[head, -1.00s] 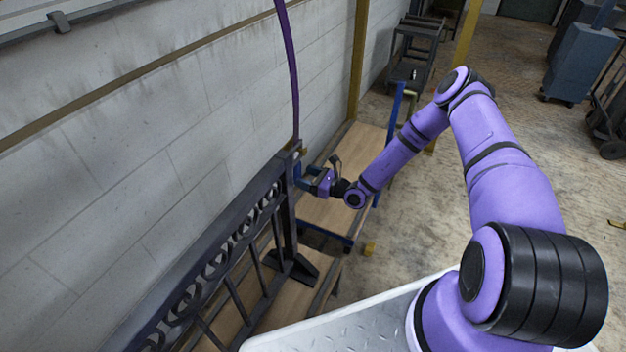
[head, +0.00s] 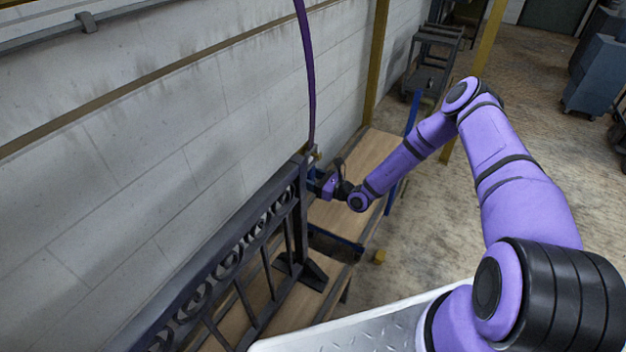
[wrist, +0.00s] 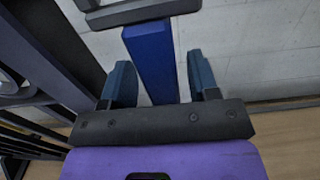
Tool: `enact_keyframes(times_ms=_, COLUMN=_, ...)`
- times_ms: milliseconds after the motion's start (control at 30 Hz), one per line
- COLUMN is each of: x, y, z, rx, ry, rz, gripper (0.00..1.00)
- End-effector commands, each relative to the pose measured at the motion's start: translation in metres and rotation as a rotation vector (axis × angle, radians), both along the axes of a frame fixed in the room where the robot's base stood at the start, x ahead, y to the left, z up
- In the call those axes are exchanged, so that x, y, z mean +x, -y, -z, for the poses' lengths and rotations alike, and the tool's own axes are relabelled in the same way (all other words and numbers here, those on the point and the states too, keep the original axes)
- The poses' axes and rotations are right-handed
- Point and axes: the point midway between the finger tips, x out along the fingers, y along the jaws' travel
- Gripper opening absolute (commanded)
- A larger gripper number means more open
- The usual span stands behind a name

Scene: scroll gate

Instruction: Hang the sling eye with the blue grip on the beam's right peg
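The blue grip (wrist: 152,60) shows in the wrist view as a blue bar below a dark crosspiece (wrist: 140,12). My gripper (wrist: 162,75) has one finger on each side of the grip, and narrow gaps show on both sides. In the head view my gripper (head: 314,180) is beside the gate's top corner. The beam's right peg and the inside of the eye cannot be made out.
The dark scroll gate (head: 225,255) stands along the pale block wall (head: 130,150), with a wooden-topped bench (head: 350,195) beyond it. A yellow post (head: 376,60) and a dark cart (head: 430,70) stand further back. Open floor (head: 530,110) lies to the right.

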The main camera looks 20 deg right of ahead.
Motion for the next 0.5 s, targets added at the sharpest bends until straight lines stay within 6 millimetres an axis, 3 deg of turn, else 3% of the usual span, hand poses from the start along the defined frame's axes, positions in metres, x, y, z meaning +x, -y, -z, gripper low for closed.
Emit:
enact_keyframes(times_ms=33, x=-0.0001, y=0.0000, z=0.0001, rx=0.000, ry=0.000, rz=0.000, gripper=0.43)
enact_keyframes(times_ms=200, x=-0.0001, y=0.0000, z=0.0001, rx=0.000, ry=0.000, rz=0.000, gripper=0.05)
enact_keyframes(times_ms=500, x=-0.0001, y=-0.0001, z=-0.0003, rx=0.001, ry=0.001, rz=0.000, gripper=0.05)
